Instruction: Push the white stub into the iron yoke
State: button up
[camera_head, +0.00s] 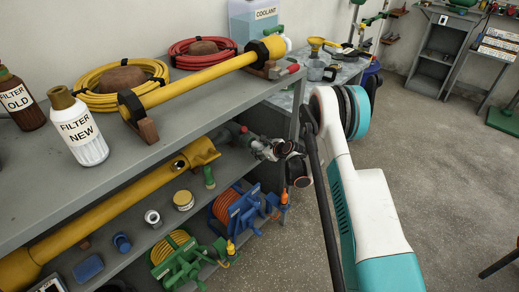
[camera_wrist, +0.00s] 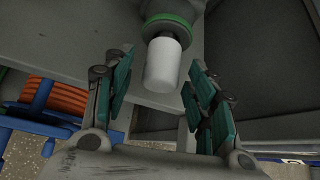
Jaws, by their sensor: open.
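The white stub (camera_wrist: 162,66) is a short, smooth cylinder sticking out of a green ring (camera_wrist: 168,28) in the wrist view. A dark grey metal body behind the ring, cut off by the top edge, looks like the iron yoke (camera_wrist: 185,10). My gripper (camera_wrist: 160,58) is open, one finger left and one right of the stub, with a visible gap on each side. In the head view my gripper (camera_head: 266,150) is at the shelf's right end, beside a grey fitting (camera_head: 234,131) on the yellow cylinder (camera_head: 105,215). I cannot make out the stub there.
The grey upper shelf (camera_head: 190,110) overhangs the lower one. A blue-framed orange reel (camera_head: 226,205) sits below my gripper, with a green reel (camera_head: 178,255) nearby. Bottles and hoses stand on top. The floor (camera_head: 420,160) to the right is open.

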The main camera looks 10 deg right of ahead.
jog(key=v, duration=1.1)
jog(key=s+a+r+n+g+h, duration=0.1)
jog(key=s+a+r+n, duration=0.1)
jog(key=s+r+n, duration=0.75)
jog(key=s+a+r+n+g+h, duration=0.1)
jog(key=s+r+n, duration=0.25)
jog(key=r, duration=1.15)
jog(key=s+r+n+h, duration=0.1)
jog(key=s+n, duration=0.6)
jog(key=s, duration=0.7)
jog(key=s+d+r+n+g+h, duration=0.1)
jog(key=s+r+n, duration=0.3)
jog(key=s, duration=1)
jog(key=n, duration=0.3)
jog(key=shift+s+h, duration=0.25)
jog(key=shift+h, duration=0.15)
